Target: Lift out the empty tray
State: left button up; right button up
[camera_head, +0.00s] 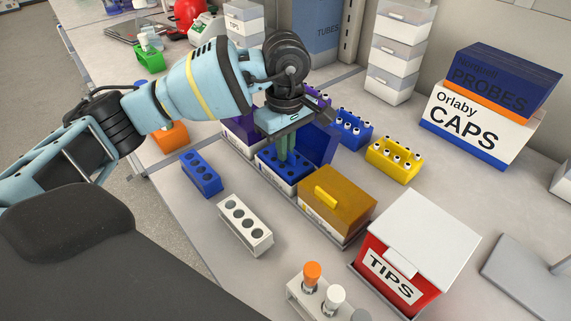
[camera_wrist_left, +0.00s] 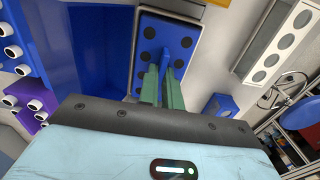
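The empty tray (camera_head: 268,160) is blue with dark round holes and sits in the open blue box in the middle of the bench. In the left wrist view the tray (camera_wrist_left: 150,32) shows a raised blue grip (camera_wrist_left: 186,44) along its middle, and no tubes stand in its holes. My left gripper (camera_head: 287,156) points down over it. In the left wrist view its green fingers (camera_wrist_left: 164,72) are close together, on either side of the grip. I cannot tell whether they press on it. My right gripper is not in view.
The box's blue lid (camera_head: 320,145) stands open beside the gripper. A yellow-brown box (camera_head: 337,205) and red TIPS box (camera_head: 400,270) stand in front. A yellow rack (camera_head: 394,160) and a blue rack (camera_head: 353,131) hold vials. Blue (camera_head: 201,174) and white (camera_head: 245,224) racks stand left.

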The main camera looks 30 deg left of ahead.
pick_arm(q)
jog(key=shift+r, duration=0.1)
grip_shut()
notch_tip(320, 180, up, 10)
dwell(0.5)
